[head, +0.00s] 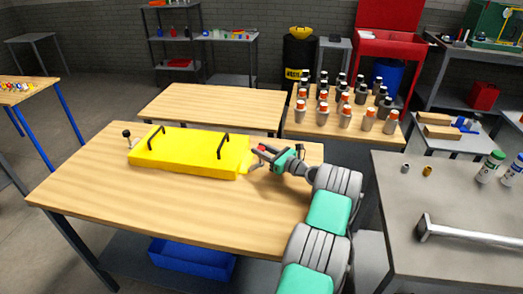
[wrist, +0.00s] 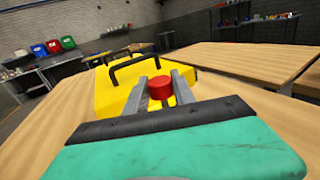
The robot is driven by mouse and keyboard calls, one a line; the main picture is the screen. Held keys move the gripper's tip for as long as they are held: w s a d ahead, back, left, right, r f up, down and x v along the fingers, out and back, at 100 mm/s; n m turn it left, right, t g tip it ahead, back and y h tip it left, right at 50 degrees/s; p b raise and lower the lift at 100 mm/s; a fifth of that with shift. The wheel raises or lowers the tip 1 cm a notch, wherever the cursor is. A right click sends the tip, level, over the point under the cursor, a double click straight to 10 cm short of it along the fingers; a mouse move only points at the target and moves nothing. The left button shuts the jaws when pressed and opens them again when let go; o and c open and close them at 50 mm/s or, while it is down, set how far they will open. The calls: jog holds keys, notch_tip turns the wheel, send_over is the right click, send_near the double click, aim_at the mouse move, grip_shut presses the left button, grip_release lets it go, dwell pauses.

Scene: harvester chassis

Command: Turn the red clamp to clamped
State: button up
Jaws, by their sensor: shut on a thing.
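The yellow chassis (head: 190,153) lies on the wooden table, with two black handles on its top. The red clamp's round red knob (wrist: 160,90) shows in the wrist view at the chassis end nearest me, between my two grey fingers. My gripper (wrist: 158,88) is shut on the red knob. In the head view my gripper (head: 262,156) is at the right end of the chassis, and little of the red clamp can be told apart there. Another clamp with a black knob (head: 127,133) stands at the chassis's left end. The clamp's lower part is hidden by my fingers.
The wooden table (head: 90,195) is bare around the chassis. A second bare table (head: 212,100) stands behind it. A table with several red-capped and black-capped bottles (head: 345,115) is at the back right. A grey bench (head: 450,190) stands to the right of my arm.

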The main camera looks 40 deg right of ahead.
jog(key=shift+r, duration=0.15)
grip_shut()
jog(key=shift+h+p, duration=0.3)
jog(key=shift+p, duration=0.15)
jog(key=shift+a+r+m+h+p, duration=0.15)
jog(key=shift+m+h+p, duration=0.45)
jog(key=shift+h, duration=0.1)
jog(key=m+h+p, duration=0.2)
jog(key=h, duration=0.1)
jog(key=m+g+h+p, duration=0.1)
jog(key=m+h+p, duration=0.2)
jog(key=h, duration=0.1)
jog(key=shift+w+a+r+h, duration=0.1)
jog(key=shift+a+r+h, duration=0.1)
jog(key=shift+h, duration=0.1)
jog(key=m+h+p, duration=0.1)
jog(key=p, duration=0.1)
jog(key=g+h+p, duration=0.1)
jog(key=p, duration=0.1)
jog(key=shift+d+m+h, duration=0.15)
jog(key=shift+m+h, duration=0.15)
jog(key=shift+m, duration=0.1)
jog(key=shift+d+f+m+g+h+p, duration=0.1)
jog(key=shift+f+m+g+h+p, duration=0.15)
jog(key=shift+m+g+h+p, duration=0.6)
jog(key=o, duration=1.1)
grip_release()
jog(key=shift+f+n+t, duration=0.15)
jog(key=shift+n+t, duration=0.2)
jog(key=shift+c, duration=0.2)
